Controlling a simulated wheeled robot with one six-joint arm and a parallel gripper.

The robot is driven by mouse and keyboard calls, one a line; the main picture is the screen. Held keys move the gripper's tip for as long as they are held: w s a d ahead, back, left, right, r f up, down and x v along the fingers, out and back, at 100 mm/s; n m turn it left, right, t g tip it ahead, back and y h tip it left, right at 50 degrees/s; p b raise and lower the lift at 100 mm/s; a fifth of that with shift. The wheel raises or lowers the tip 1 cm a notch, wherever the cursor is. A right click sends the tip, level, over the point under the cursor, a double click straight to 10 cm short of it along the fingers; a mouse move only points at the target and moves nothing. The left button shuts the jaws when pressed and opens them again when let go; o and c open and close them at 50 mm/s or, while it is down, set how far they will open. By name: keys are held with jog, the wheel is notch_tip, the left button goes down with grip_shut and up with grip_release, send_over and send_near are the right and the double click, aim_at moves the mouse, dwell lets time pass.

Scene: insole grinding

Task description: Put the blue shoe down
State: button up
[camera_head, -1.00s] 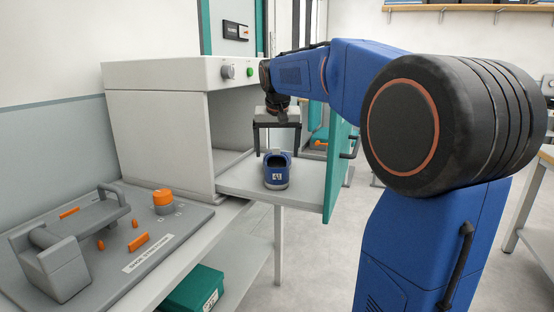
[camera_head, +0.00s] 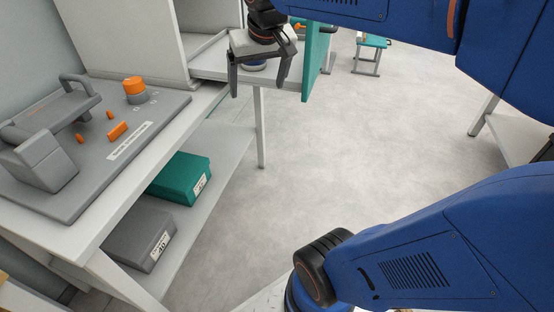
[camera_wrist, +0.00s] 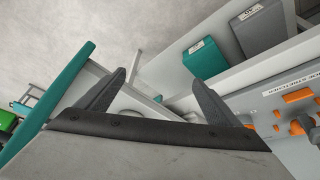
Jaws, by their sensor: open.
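My gripper (camera_head: 257,89) is open and empty, fingers pointing down at the front edge of the pull-out shelf (camera_head: 215,69). In the wrist view its two fingers (camera_wrist: 158,78) are spread apart with nothing held between them. Most of the shoe is hidden by the gripper. I cannot make out the shoe in the wrist view.
A teal door (camera_head: 316,62) stands open right of the shelf. A grey fixture board (camera_head: 95,180) with orange parts lies on the bench at left. A teal box (camera_head: 180,177) and a grey box (camera_head: 140,236) sit on the lower shelf. The floor at centre is clear.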

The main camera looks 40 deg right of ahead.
jog(key=s+a+f+n+y, duration=0.1)
jog(key=s+a+f, duration=0.3)
jog(key=s+f, duration=0.9)
jog(key=shift+s+a+n, duration=0.35)
jog(key=shift+s+n, duration=0.45)
jog(key=shift+s, duration=0.15)
jog(key=shift+r, duration=0.1)
